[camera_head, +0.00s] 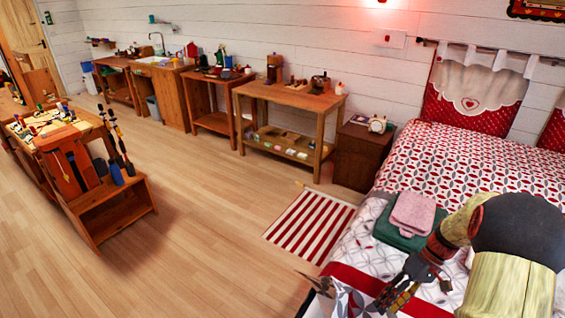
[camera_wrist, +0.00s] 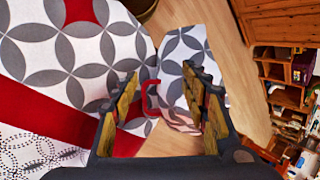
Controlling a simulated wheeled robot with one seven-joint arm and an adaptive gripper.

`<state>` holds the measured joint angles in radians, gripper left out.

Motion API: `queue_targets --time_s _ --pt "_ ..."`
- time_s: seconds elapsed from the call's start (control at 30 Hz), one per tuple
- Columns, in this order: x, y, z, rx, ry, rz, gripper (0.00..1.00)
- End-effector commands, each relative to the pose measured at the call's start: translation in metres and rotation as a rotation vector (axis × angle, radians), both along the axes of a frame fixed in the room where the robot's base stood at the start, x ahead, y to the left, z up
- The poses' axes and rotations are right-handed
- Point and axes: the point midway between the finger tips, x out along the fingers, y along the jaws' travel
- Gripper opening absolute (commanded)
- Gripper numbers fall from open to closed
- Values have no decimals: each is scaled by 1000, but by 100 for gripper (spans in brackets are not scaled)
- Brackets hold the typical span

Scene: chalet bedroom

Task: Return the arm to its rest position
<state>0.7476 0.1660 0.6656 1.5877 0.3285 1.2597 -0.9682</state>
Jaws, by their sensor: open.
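My gripper (camera_head: 392,298) hangs over the near end of the bed at the lower right of the head view, with my arm reaching in from the right edge. In the wrist view the two fingers of my gripper (camera_wrist: 160,88) stand apart. A small red and pinkish thing (camera_wrist: 152,98) shows between them, seemingly beyond the fingers; I cannot tell what it is or whether it touches them. The patterned bedspread (camera_wrist: 105,48) fills much of the wrist view's left side.
Pink folded cloth (camera_head: 412,213) lies on green cloth (camera_head: 385,232) on the bed, close to my arm. A dark thing (camera_head: 318,284) sits at the bed's edge. A nightstand (camera_head: 360,158), wooden tables and a tool bench (camera_head: 115,205) stand around clear floor with a striped rug (camera_head: 308,227).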

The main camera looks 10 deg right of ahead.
Motion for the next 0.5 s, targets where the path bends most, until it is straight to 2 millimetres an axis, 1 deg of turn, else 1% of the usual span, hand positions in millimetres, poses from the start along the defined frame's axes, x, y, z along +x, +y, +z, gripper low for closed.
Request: queue_targets --time_s 0.03,0.23,0.37,0.5 --pt "5 10 21 -46 -9 12 45" --pt "13 50 87 -213 -41 17 45" --pt "11 78 125 -310 -85 12 45" --pt "2 108 163 -401 -148 -4 45"
